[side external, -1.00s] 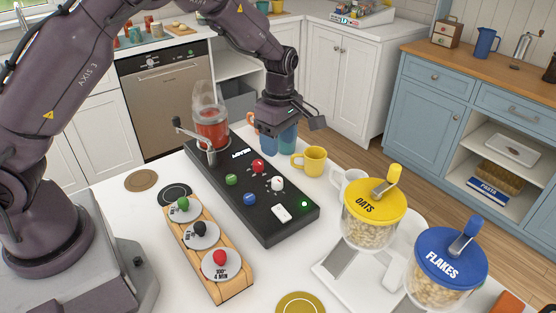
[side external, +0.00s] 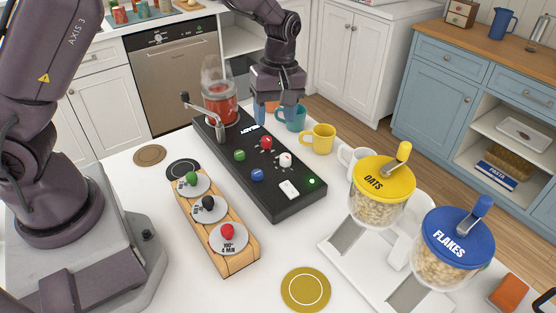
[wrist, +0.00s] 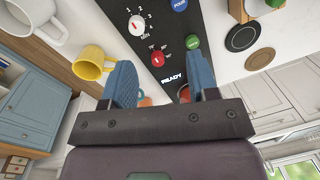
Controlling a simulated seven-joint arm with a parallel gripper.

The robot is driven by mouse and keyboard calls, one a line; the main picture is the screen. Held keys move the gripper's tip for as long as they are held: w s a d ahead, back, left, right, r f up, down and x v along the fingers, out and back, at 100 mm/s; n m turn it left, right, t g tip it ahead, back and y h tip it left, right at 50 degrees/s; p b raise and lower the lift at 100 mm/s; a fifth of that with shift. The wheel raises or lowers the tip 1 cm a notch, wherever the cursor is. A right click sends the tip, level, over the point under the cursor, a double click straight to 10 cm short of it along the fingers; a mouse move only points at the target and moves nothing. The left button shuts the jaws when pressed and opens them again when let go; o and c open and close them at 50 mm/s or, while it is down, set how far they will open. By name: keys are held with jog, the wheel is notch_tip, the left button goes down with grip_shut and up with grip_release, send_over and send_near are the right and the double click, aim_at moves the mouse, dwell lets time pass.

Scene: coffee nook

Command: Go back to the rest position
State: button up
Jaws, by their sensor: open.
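My gripper (side external: 280,110) hangs over the back edge of the white counter, pointing down beside the far end of the black machine. Its two blue fingers show in the wrist view (wrist: 161,78), spread apart with nothing held between them. Orange and teal mugs stand behind and under the fingers and are partly hidden; the teal mug (side external: 297,119) shows better. I cannot tell whether the fingers touch them.
A black machine (side external: 270,190) marked READY carries knobs and a red-filled clear vessel (side external: 219,104). A yellow mug (side external: 319,138) stands to its right. A wooden knob rack (side external: 238,262), OATS jar (side external: 381,195) and FLAKES jar (side external: 450,250) stand nearer.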

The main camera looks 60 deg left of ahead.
jog(key=s+d+r+m+t, duration=0.1)
jog(key=s+r+m+t, duration=0.5)
jog(key=s+r+m, duration=0.9)
jog(key=s+r, duration=0.3)
jog(key=s, duration=0.3)
jog(key=shift+d+t, duration=0.2)
jog(key=shift+t, duration=0.2)
